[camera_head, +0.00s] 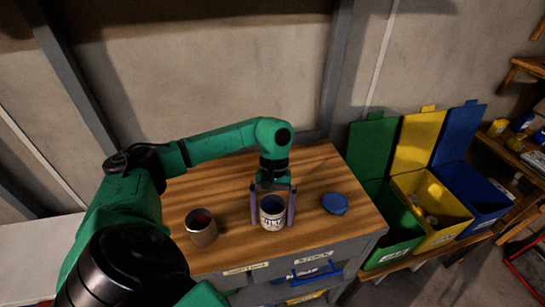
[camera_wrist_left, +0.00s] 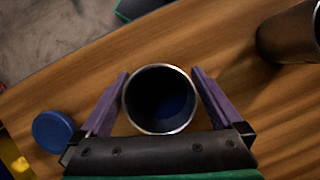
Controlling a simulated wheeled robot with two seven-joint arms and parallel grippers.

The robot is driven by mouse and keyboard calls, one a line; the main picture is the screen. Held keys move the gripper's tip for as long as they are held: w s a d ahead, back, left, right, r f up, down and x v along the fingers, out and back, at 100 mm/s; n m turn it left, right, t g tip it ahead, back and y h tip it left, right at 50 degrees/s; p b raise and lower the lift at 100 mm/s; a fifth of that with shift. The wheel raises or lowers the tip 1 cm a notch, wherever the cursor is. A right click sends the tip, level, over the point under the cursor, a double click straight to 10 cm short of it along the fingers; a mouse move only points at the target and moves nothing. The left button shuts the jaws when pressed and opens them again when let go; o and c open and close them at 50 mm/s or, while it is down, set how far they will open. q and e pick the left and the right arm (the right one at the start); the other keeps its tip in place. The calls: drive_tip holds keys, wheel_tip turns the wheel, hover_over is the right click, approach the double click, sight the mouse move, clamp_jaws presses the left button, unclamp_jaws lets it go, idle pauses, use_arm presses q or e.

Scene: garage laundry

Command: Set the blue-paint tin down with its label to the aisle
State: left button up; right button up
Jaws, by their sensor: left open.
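The blue-paint tin (camera_head: 272,214) stands upright on the wooden bench top (camera_head: 325,170). In the head view, a pale label with dark lettering shows on the side of it that faces the camera. In the left wrist view I look down into its open mouth (camera_wrist_left: 160,98), with dark blue inside. My left gripper (camera_head: 271,208) is open, with one purple finger on each side of the tin. The fingers also show beside the tin in the left wrist view (camera_wrist_left: 160,95); whether either touches it I cannot tell. My right gripper is not in view.
Another open tin (camera_head: 201,227), reddish inside, stands to the left. A round blue lid (camera_head: 335,203) lies to the right. Drawers (camera_head: 300,272) are under the bench's front edge. Green (camera_head: 402,235), yellow (camera_head: 442,218) and blue bins (camera_head: 483,198) stand to the right with lids up.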

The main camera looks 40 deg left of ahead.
use_arm(q)
drive_tip(key=b+v, duration=0.1)
drive_tip(key=v, duration=0.5)
drive_tip(key=shift+w+r+b, duration=0.2)
drive_tip(key=shift+r+b, duration=0.05)
drive_tip(key=shift+b, duration=0.15)
drive_tip(key=p+v, duration=0.3)
drive_tip(key=v, duration=0.2)
drive_tip(key=shift+a+r, duration=0.15)
drive_tip(key=shift+r, duration=0.25)
drive_tip(key=shift+s+f, duration=0.1)
